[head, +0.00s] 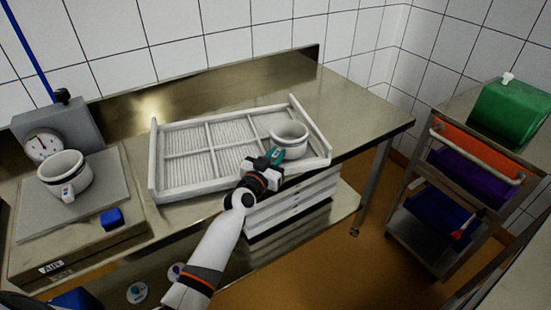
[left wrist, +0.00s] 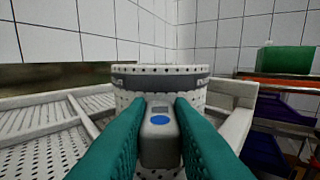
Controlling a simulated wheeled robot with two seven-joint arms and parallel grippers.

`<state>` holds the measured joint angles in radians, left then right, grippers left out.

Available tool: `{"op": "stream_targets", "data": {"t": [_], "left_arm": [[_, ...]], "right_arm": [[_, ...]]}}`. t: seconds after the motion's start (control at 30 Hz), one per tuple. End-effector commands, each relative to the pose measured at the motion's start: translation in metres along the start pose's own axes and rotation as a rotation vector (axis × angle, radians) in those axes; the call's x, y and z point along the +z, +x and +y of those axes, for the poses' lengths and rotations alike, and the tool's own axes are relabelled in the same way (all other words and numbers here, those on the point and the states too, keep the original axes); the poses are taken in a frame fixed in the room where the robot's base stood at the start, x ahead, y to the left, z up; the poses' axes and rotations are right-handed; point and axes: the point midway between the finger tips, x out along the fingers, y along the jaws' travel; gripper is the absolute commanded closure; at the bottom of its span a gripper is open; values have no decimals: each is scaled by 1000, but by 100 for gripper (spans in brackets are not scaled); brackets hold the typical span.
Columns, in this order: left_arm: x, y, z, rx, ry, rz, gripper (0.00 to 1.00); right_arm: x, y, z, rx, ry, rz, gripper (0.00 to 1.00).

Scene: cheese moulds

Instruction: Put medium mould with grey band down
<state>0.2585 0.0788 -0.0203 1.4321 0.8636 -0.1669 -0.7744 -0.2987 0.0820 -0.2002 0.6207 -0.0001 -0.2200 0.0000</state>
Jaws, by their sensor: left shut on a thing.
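The white perforated mould with a grey band (head: 290,139) is at the right end of the white slatted tray (head: 153,160). It is upright, and I cannot tell whether its base touches the tray. My left gripper (head: 272,157) is shut on its grey handle, in front of it. In the left wrist view the teal fingers (left wrist: 160,135) grip the handle with a blue dot (left wrist: 159,120), and the mould (left wrist: 160,75) rises behind it. The mould's base is hidden there. My right gripper is not in view.
Another banded mould (head: 66,178) stands on the scale plate (head: 95,205) at left, near a blue block (head: 111,217). More white trays (head: 290,205) are stacked below the tray. A trolley (head: 425,190) with a green box (head: 510,112) stands right. The tray's left compartments are empty.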

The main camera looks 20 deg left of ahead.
Motion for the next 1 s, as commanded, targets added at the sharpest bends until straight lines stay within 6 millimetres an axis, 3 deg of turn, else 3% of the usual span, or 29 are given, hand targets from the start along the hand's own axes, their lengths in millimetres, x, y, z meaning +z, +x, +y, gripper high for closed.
{"op": "stream_targets", "data": {"t": [0.3,0.33,0.47,0.8,1.0], "left_arm": [[-2,0,0,0,0,-2,100],[-3,0,0,0,1,0,79],[-2,0,0,0,0,0,58],[2,0,0,0,-1,-1,58],[-1,-32,0,1,1,2,58]], "right_arm": [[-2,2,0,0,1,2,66],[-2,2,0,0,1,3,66],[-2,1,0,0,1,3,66],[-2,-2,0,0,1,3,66],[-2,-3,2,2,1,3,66]]}}
